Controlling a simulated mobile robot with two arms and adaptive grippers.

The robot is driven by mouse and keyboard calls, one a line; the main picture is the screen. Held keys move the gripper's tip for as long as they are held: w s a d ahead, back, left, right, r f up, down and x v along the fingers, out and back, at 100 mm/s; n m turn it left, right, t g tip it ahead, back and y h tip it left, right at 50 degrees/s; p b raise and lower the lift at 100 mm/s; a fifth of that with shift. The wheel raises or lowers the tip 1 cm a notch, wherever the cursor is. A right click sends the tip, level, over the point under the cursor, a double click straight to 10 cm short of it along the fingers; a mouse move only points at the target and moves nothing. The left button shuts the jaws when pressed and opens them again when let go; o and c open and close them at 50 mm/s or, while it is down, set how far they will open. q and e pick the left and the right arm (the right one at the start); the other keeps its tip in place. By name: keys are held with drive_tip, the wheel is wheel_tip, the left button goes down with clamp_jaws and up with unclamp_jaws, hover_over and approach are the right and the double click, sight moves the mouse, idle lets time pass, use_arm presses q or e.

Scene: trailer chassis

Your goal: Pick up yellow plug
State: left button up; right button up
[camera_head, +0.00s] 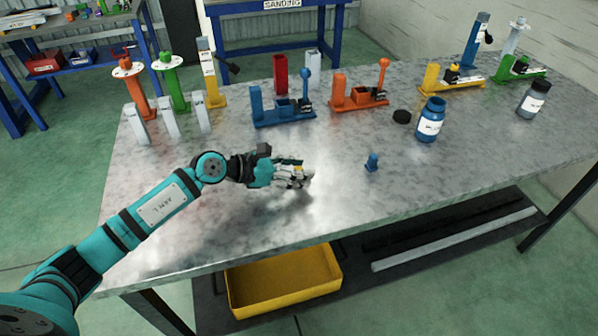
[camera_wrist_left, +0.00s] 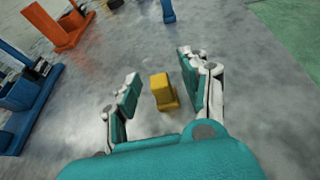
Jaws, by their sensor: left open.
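The yellow plug (camera_wrist_left: 162,90) stands on the metal table top in the left wrist view, between the two fingers of my left gripper (camera_wrist_left: 160,76). The fingers are open, with a gap to the plug on both sides. In the head view, my left gripper (camera_head: 293,176) is low over the middle of the table. Only a small patch of the yellow plug (camera_head: 299,168) shows there, the rest hidden by the fingers. My right gripper is not in view.
A blue plug (camera_head: 372,163) stands to the right of my left gripper. Blue (camera_head: 283,112) and orange (camera_head: 358,98) fixtures stand behind it. A blue bottle (camera_head: 431,120) and a black cap (camera_head: 402,116) are farther right. The table's front area is clear.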

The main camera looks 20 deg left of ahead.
use_arm(q)
drive_tip(key=shift+w+d+f, duration=0.1)
clamp_jaws()
idle(0.4)
